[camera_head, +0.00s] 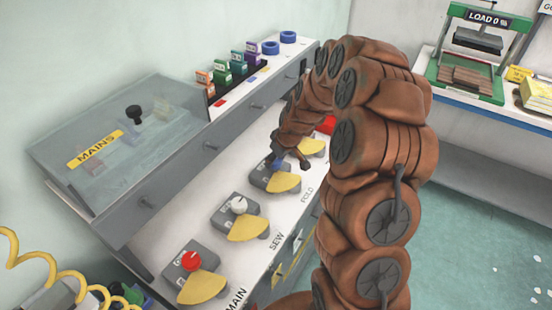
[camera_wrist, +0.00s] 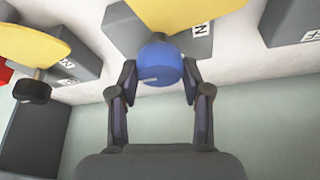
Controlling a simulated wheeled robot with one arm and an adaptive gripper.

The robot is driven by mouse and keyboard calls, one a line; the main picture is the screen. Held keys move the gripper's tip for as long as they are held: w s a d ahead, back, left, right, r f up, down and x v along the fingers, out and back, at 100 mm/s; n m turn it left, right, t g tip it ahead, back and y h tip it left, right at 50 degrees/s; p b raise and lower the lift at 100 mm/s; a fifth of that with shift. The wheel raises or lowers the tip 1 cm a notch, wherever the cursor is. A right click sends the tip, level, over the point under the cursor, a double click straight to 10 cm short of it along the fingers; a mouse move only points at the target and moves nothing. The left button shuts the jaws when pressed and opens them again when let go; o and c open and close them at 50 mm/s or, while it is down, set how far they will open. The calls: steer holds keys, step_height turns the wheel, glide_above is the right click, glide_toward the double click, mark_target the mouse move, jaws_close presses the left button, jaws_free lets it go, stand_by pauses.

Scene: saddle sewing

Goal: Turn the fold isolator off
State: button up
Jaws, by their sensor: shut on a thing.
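The fold isolator (camera_head: 259,181) is a grey box with a yellow plate and a blue knob, on the white panel above the word FOLD. My gripper (camera_head: 290,157) is at its knob from above. In the wrist view the blue knob (camera_wrist: 160,64) sits between the two fingertips of my gripper (camera_wrist: 160,88), which are closed on its sides. In the head view the gripper and wrist partly cover the knob.
The sew isolator with a white knob (camera_head: 239,205) and the main isolator with a red knob (camera_head: 190,261) stand nearer. A red part (camera_head: 327,124) shows beyond my wrist. A clear MAINS cover (camera_head: 120,125) and a shelf of small coloured boxes (camera_head: 222,77) stand behind.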

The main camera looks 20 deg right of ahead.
jaws_close()
